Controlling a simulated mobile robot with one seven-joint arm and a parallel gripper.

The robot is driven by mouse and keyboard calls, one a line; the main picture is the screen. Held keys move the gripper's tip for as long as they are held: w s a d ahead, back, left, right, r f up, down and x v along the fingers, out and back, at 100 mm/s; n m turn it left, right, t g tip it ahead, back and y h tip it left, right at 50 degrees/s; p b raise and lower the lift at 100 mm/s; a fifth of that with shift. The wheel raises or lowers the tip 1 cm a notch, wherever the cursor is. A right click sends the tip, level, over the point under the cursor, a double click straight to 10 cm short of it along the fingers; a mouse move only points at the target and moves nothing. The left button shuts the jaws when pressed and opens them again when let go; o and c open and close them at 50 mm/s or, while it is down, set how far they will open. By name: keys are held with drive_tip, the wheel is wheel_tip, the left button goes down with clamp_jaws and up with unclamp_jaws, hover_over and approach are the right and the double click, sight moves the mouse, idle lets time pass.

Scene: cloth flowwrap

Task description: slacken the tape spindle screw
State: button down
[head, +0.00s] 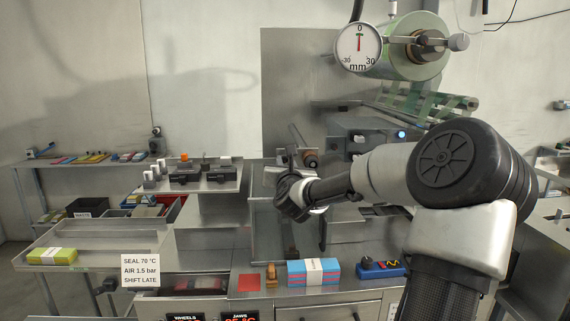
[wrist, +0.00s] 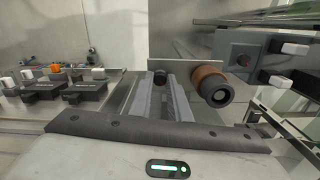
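A small brown tape roll (wrist: 208,79) sits on a spindle with a round black knob (wrist: 217,93) at its near end, right of my fingers in the wrist view. The roll also shows in the head view (head: 310,160), just right of my gripper. I cannot make out a separate screw; the knob covers the spindle's end. My gripper (wrist: 161,86) has its two grey fingers apart, with nothing held between them. A second small black round part (wrist: 160,74) shows beyond the fingertips, left of the roll. In the head view my gripper (head: 290,152) is partly hidden by my wrist.
A large green film roll (head: 414,50) and a mm dial (head: 358,47) are above right. A grey control box (wrist: 265,60) stands right of the tape roll. A shelf (head: 222,186) with black blocks is at left. Coloured packs (head: 313,272) lie on the front bench.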

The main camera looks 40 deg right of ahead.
drive_tip(key=shift+n, duration=0.3)
drive_tip(key=shift+f+n+b, duration=0.1)
drive_tip(key=shift+n+b, duration=0.8)
drive_tip(key=shift+b, duration=0.1)
drive_tip(key=n+b, duration=0.3)
drive_tip(key=n, duration=0.1)
drive_tip(key=shift+n, duration=0.3)
drive_tip(key=n+b, duration=1.6)
drive_tip(key=n, duration=0.4)
drive_tip(key=shift+n, duration=0.4)
